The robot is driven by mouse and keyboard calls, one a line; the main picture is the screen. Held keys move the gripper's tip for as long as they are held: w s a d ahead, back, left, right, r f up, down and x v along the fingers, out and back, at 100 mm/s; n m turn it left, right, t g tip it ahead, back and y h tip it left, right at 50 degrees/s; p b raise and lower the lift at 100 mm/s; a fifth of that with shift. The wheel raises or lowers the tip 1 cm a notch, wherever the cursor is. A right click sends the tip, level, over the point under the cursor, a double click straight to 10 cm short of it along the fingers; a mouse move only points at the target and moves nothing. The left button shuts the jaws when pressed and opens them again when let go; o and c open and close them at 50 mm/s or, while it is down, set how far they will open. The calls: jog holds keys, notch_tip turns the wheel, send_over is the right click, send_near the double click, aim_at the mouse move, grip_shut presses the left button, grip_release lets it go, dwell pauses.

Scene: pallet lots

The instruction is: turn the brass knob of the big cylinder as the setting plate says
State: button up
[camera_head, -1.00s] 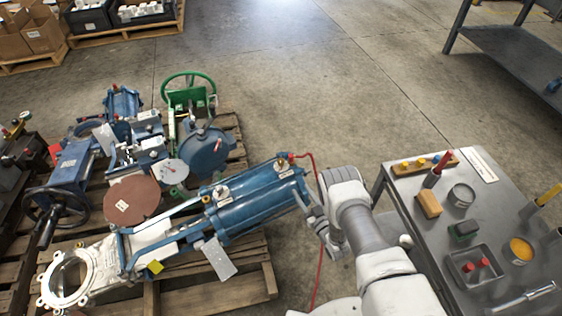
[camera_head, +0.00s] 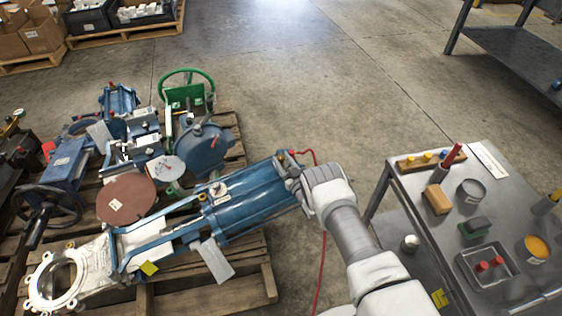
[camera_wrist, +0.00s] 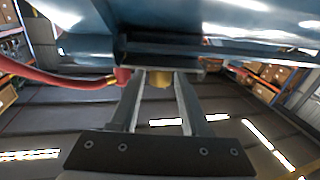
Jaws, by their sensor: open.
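The big blue cylinder (camera_head: 250,195) lies on the pallet with its valve body, its near end toward my arm. My gripper (camera_head: 290,176) is at that end and partly hides it. In the wrist view the brass knob (camera_wrist: 159,80) sits under the blue body, between the tips of my open gripper (camera_wrist: 160,78). A gap shows beside the knob; contact cannot be told. A pale plate (camera_head: 215,260) hangs at the cylinder's near side; I cannot read it or tell whether it is the setting plate.
A red hose (camera_wrist: 50,75) runs to a red fitting (camera_wrist: 122,76) close beside the left finger. A steel table (camera_head: 415,205) with blocks, tins and a tray stands at the right. Other valves, including a green handwheel (camera_head: 187,85), crowd the pallet's back.

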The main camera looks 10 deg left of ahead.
jog(key=shift+w+a, duration=0.4)
jog(key=shift+w, duration=0.1)
grip_shut()
jog(key=shift+t+h, duration=0.3)
jog(key=shift+h, duration=0.1)
jog(key=shift+m+t+h, duration=0.8)
jog(key=shift+m+h, duration=0.4)
jog(key=shift+h, duration=0.25)
jog(key=shift+m+t+h, duration=0.8)
jog(key=shift+m+h, duration=0.4)
jog(key=shift+h, duration=0.25)
grip_release()
